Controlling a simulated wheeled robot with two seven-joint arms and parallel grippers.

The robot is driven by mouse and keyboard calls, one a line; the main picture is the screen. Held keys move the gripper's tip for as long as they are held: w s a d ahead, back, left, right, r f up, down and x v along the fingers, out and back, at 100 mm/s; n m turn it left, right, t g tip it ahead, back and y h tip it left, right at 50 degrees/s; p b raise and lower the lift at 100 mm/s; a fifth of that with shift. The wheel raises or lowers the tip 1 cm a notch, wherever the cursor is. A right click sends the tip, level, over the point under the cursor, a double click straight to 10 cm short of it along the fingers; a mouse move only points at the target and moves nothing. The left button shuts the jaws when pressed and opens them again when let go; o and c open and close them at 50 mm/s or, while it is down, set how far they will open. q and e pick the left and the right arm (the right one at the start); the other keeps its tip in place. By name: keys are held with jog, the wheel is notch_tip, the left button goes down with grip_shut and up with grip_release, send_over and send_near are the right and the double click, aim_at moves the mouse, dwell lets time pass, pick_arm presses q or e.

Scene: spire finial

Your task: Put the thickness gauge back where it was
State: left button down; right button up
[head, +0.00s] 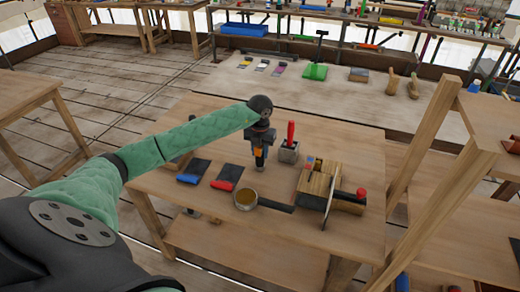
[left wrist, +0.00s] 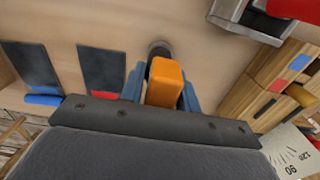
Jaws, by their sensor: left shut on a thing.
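My left gripper (head: 259,163) points down over the middle of the workbench (head: 160,188). It is shut on an orange and dark piece (left wrist: 165,85), which I take to be the thickness gauge. In the left wrist view the orange part sits between the blue fingers, with a dark rounded end beyond it. In the head view only a little orange (head: 258,152) shows between the fingers. I cannot tell whether its lower end touches the bench. My right gripper is in neither view.
A wooden block (head: 314,184) and an upright scale plate (left wrist: 291,152) stand right.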

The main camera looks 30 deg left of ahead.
pick_arm(q)
jog(key=shift+f, duration=0.15)
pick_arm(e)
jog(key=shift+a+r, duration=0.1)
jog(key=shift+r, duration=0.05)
pick_arm(q)
jog(key=c, duration=1)
grip_release()
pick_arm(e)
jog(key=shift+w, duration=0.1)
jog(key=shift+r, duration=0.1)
pick_arm(q)
jog(key=shift+r, duration=0.4)
notch_tip(320, 180, up, 12)
jog(key=b, duration=0.4)
jog(key=shift+f+b, duration=0.2)
jog(key=shift+b, duration=0.2)
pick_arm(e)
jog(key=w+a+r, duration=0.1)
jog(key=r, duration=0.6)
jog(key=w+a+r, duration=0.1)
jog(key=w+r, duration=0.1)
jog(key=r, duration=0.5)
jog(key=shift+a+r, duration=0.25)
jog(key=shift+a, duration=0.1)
